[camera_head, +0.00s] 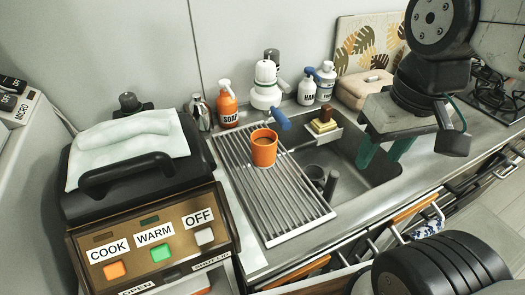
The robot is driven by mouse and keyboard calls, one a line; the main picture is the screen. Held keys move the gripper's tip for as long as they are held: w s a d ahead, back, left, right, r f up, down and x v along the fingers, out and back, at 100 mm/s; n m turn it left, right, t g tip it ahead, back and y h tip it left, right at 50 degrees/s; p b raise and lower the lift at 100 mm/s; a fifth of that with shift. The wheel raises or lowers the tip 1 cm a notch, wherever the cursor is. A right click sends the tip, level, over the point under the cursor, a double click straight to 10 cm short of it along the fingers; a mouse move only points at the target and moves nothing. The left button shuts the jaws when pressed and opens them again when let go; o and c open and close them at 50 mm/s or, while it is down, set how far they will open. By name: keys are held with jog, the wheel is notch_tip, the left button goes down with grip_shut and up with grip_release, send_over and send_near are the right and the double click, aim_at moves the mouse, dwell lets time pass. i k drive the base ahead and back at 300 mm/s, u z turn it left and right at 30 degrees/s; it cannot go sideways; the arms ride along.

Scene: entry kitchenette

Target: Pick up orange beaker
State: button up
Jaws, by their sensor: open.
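The orange beaker (264,150) stands upright on the ribbed drying rack (296,213) beside the sink. Its open rim faces up. My gripper (384,160) is at the right, over the right part of the sink, with its teal fingers pointing down. It is open and apart from the beaker, to its right. Nothing shows between the fingers.
A white faucet with a blue lever (281,119) stands right behind the beaker. An orange soap bottle (227,104), white bottles (307,89) and a sponge with a brush (323,126) are near. A black cooker (128,158) stands left. The rack's front is clear.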

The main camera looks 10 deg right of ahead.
aim_at(264, 141)
jog(key=k, duration=0.5)
jog(key=z, duration=2)
jog(key=k, duration=0.8)
jog(key=u, duration=1.85)
jog(key=i, duration=0.5)
jog(key=z, duration=0.05)
